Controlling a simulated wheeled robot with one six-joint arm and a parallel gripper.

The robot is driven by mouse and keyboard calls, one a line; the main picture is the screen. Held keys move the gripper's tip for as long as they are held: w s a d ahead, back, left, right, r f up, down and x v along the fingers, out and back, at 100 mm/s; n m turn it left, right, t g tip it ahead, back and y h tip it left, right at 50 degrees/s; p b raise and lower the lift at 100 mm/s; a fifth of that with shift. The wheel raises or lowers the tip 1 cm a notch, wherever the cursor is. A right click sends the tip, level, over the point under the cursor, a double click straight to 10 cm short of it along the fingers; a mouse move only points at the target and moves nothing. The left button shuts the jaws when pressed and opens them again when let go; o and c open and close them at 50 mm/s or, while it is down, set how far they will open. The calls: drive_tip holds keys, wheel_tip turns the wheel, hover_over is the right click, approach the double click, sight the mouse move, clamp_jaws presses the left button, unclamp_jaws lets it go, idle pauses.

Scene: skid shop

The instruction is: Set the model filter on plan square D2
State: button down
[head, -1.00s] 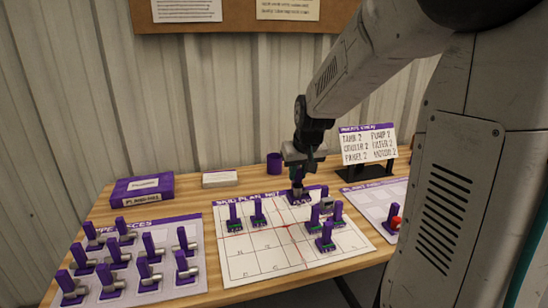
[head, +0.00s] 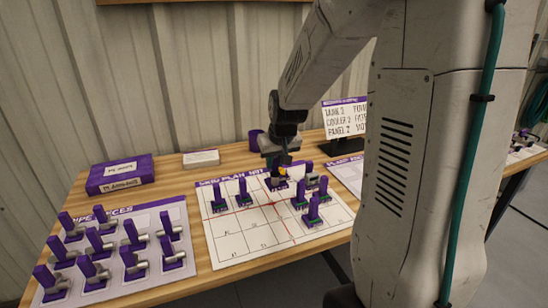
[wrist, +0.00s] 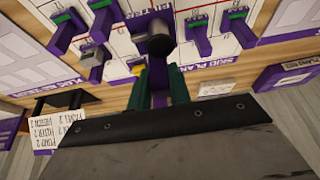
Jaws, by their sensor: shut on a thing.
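My gripper (head: 279,163) is shut on a purple-handled model (head: 277,183) at the back middle of the skid plan mat (head: 228,248). In the wrist view my gripper (wrist: 158,92) has its green fingers on either side of the model's purple handle. A dark round part of the model (wrist: 160,36) shows beyond the fingers. I cannot tell for sure that this model is the filter, or whether its base touches the mat. The square under it is hidden, and I cannot read its label.
Other purple models stand close on the right, one at the front right (head: 313,211), and two at the left, including one (head: 218,198). The front left squares are bare. The pipe pieces sheet (head: 112,282) is full. A sign (head: 345,120) stands behind right.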

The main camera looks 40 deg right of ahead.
sight(277, 171)
drive_tip(key=shift+s, duration=0.1)
idle(0.7)
drive_tip(key=shift+f, duration=2.75)
drive_tip(key=shift+f, duration=0.1)
drive_tip(key=shift+f, duration=1.65)
drive_tip(key=shift+f, duration=0.75)
drive_tip(key=c, duration=1.2)
unclamp_jaws()
drive_tip(key=shift+r, duration=0.2)
